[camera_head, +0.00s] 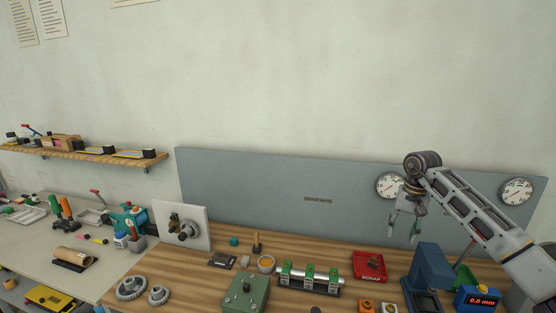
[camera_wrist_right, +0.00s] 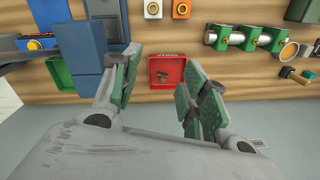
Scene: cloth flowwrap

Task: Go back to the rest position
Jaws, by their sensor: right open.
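My right arm comes in from the right in the head view. My right gripper (camera_head: 402,226) is raised in front of the grey back panel, above the back part of the workbench. In the right wrist view its two green-padded fingers (camera_wrist_right: 153,98) are apart with nothing between them. The red scrap tray (camera_wrist_right: 167,72) shows beyond the fingertips, with a small dark piece in it. My left gripper is not in the head view.
A blue press (camera_head: 430,268) stands on the wooden bench (camera_head: 200,279) below my right arm. A red tray (camera_head: 369,266), a green-clamped shaft (camera_head: 309,277) and a green box (camera_head: 246,294) stand left of it. Two dials (camera_head: 517,191) are on the grey panel (camera_head: 260,190). The air above the bench's left is clear.

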